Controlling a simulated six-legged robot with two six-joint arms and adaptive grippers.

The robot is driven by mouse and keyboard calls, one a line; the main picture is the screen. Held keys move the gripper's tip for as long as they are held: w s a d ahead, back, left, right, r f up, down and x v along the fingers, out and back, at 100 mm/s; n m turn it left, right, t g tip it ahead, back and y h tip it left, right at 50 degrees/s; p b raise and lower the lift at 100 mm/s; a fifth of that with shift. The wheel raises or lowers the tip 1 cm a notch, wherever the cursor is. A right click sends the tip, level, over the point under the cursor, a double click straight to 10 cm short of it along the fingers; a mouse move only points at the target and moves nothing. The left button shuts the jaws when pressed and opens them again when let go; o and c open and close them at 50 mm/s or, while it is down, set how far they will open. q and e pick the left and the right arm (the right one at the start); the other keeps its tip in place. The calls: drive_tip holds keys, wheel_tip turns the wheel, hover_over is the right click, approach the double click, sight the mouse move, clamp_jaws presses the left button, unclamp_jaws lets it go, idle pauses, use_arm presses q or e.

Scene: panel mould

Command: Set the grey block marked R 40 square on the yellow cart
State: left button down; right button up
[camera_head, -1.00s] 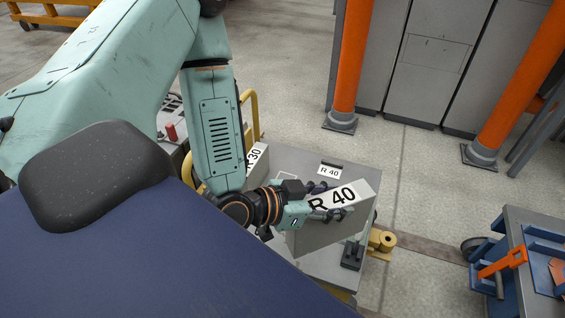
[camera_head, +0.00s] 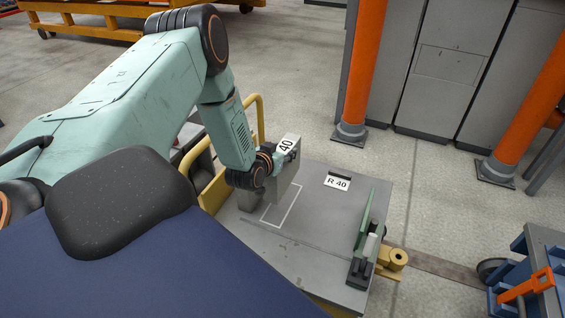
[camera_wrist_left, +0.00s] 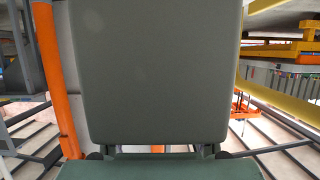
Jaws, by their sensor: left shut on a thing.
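The grey block marked R 40 (camera_head: 284,178) is in my left gripper (camera_head: 276,162), over the left back part of the yellow cart (camera_head: 315,240). Only the "40" of its label shows in the head view. Its grey face fills the middle of the left wrist view (camera_wrist_left: 155,70). The block is turned narrow side to the head camera, beside a white outline (camera_head: 284,208) on the grey cart top. I cannot tell whether its bottom touches the cart. The block marked R 30 cannot be made out behind my gripper. My right gripper is out of view.
Orange posts (camera_head: 367,70) stand behind. A blue cart (camera_head: 535,260) is at right. The cart's middle is clear.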

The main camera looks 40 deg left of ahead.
use_arm(q)
drive_tip(key=f+b, duration=0.1)
drive_tip(key=f, duration=0.1)
drive_tip(key=f+b, duration=0.2)
drive_tip(key=f, duration=0.1)
drive_tip(key=shift+w+a+f, duration=0.15)
drive_tip(key=shift+w+f, duration=0.05)
drive_tip(key=shift+f, duration=0.15)
drive_tip(key=shift+s+f+b, duration=0.1)
drive_tip(key=shift+f+b, duration=0.3)
wheel_tip(320, 180, down, 3)
drive_tip(key=shift+f+b, duration=0.15)
drive_tip(key=shift+b, duration=0.75)
drive_tip(key=c, duration=1.1)
unclamp_jaws()
drive_tip(key=shift+f, duration=0.15)
drive_tip(key=o, duration=0.4)
